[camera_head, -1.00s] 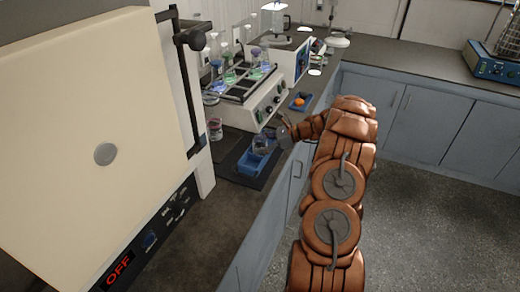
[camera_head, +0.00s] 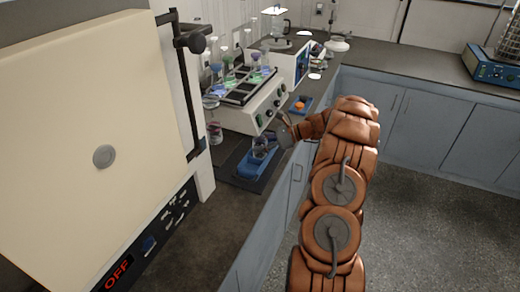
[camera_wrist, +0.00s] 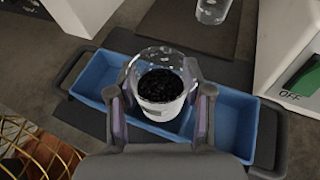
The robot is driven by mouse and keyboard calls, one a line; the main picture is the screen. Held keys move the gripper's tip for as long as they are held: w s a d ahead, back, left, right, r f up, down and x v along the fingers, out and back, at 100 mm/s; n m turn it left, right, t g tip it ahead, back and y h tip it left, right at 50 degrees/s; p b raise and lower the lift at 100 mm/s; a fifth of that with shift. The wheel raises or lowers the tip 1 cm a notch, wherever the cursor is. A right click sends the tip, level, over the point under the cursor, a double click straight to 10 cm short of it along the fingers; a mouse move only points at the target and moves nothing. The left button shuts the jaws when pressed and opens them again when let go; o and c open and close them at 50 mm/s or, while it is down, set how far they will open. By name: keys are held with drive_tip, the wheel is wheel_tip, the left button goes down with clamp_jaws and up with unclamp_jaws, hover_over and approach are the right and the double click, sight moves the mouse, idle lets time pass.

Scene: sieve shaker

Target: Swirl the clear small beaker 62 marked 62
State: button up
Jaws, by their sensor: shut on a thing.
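The clear small beaker (camera_wrist: 160,85) holds dark, granular contents and has a white band on its side; I cannot read a mark on it. In the wrist view my gripper (camera_wrist: 160,100) is shut on the beaker, with one finger on each side. The beaker is over the middle of a blue tray (camera_wrist: 85,75); I cannot tell whether it touches the tray floor. In the head view the small beaker (camera_head: 260,146) shows at the blue tray (camera_head: 246,167), with my gripper (camera_head: 270,140) at its right side.
A white shaker (camera_head: 255,112) with several flasks stands behind the tray. Another beaker (camera_head: 215,133) stands left of the tray. A large cream oven (camera_head: 90,130) with an OFF display is at the left. A smaller blue tray with an orange item (camera_head: 299,104) lies farther back.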

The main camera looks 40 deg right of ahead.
wheel_tip(320, 180, up, 13)
drive_tip(key=p, duration=0.2)
drive_tip(key=shift+r+p, duration=0.15)
drive_tip(key=shift+p, duration=0.25)
drive_tip(key=shift+a, duration=0.1)
idle(0.6)
